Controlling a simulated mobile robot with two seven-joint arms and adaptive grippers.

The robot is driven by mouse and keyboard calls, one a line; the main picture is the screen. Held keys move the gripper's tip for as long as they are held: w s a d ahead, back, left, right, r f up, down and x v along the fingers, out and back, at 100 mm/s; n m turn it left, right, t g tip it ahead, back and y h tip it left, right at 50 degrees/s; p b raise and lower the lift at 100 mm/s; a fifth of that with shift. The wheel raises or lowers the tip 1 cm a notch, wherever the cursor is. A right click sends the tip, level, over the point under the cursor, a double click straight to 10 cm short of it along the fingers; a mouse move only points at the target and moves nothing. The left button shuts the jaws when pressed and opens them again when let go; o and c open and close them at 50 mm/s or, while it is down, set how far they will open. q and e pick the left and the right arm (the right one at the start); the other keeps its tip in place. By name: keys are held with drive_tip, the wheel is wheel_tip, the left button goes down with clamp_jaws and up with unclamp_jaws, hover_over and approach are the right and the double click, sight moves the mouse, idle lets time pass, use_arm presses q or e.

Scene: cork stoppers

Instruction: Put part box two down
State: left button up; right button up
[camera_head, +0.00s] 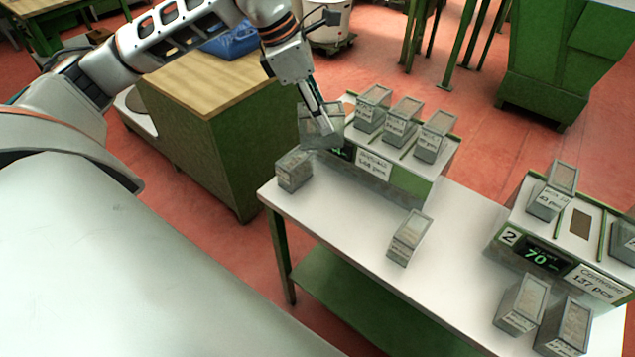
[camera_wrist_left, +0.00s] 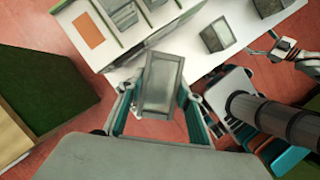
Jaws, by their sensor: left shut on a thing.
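My left gripper (camera_head: 323,138) is shut on a grey part box (camera_head: 314,118) with a clear-looking lid. The box is at the left end of the first station (camera_head: 412,182), overlapping its number and display in the head view; I cannot tell whether it touches anything. In the left wrist view the box (camera_wrist_left: 162,84) sits between the teal-edged fingers (camera_wrist_left: 160,100). Its label is too small to read, so I cannot confirm its number. What looks like my right gripper (camera_wrist_left: 284,47) shows small at the right of the wrist view; its jaws are unclear.
Three boxes (camera_head: 403,120) stand on the first station, beside a bare brown slot (camera_head: 348,106). One box (camera_head: 294,170) stands near the table's left corner, another (camera_head: 409,238) farther right. The second station (camera_head: 546,258) and several boxes are at right. The white table (camera_head: 340,215) is clear between.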

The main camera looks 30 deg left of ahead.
use_arm(q)
drive_tip(key=shift+a+f, duration=0.1)
drive_tip(key=shift+f, duration=8.8)
drive_tip(key=shift+f+b, duration=0.15)
drive_tip(key=shift+b, duration=0.15)
drive_tip(key=o, duration=1.2)
